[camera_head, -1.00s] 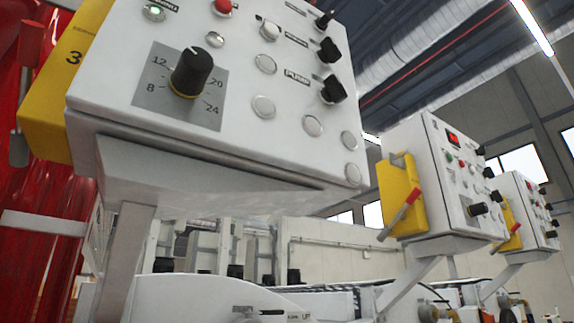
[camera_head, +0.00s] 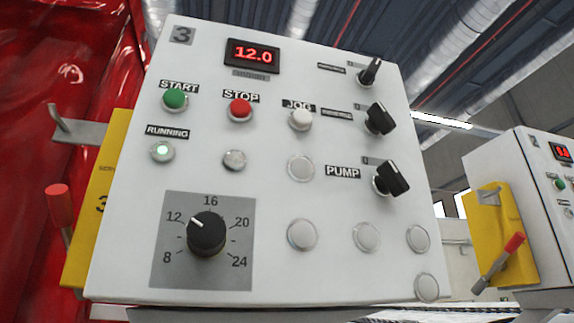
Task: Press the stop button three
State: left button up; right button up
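The red stop button (camera_head: 240,109) is on the upper left part of the white control panel (camera_head: 130,250) marked 3. It sits under the STOP label, between the green start button (camera_head: 175,99) and the white jog button (camera_head: 300,119). The running lamp (camera_head: 162,151) below the start button glows green. The display (camera_head: 252,55) above reads 12.0 in red. Neither of my grippers is in view, and nothing covers the stop button.
A dial (camera_head: 206,234) points near 12. Black rotary switches (camera_head: 391,179) line the panel's right side. A yellow box (camera_head: 97,215) with a red-handled lever (camera_head: 60,207) is on the left. Panel 2 (camera_head: 508,205) stands to the right, with a gap between.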

aim_at(239, 108)
jog(key=k+j, duration=0.6)
jog(key=k, duration=0.25)
